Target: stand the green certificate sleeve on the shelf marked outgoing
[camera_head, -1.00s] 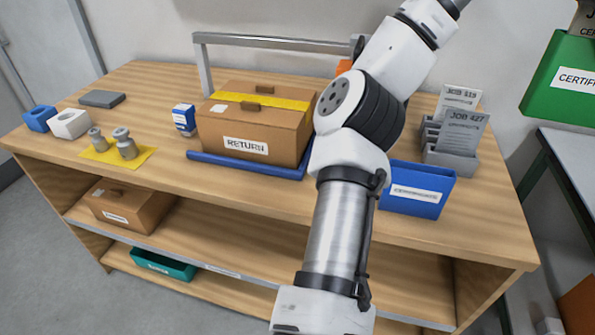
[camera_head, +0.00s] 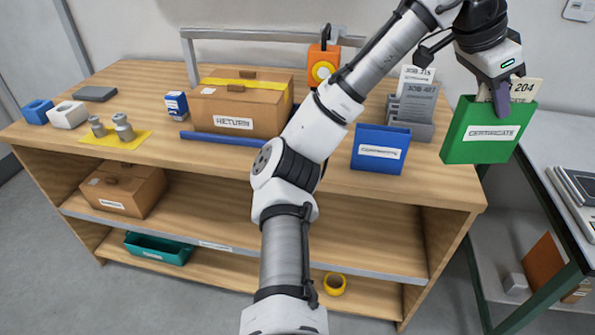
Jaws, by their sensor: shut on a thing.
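The green certificate sleeve (camera_head: 486,133) has a white label and a cream card marked 204 (camera_head: 523,90) standing in its top. My gripper (camera_head: 501,100) is shut on the sleeve's top edge from above. It holds the sleeve upright in front of the table's right end, by the gap to the grey bench. Whether the sleeve touches anything behind it is hard to tell. The wooden table (camera_head: 455,192) has a middle shelf (camera_head: 240,215) with a small label on its front edge (camera_head: 215,246). That label is too small to read.
A blue certificate sleeve (camera_head: 381,150) and a grey rack (camera_head: 412,128) with job cards stand left of the green sleeve. A RETURN box (camera_head: 240,110) and an orange device (camera_head: 323,62) are further left. A brown box (camera_head: 123,188) fills the middle shelf's left end; its middle looks clear.

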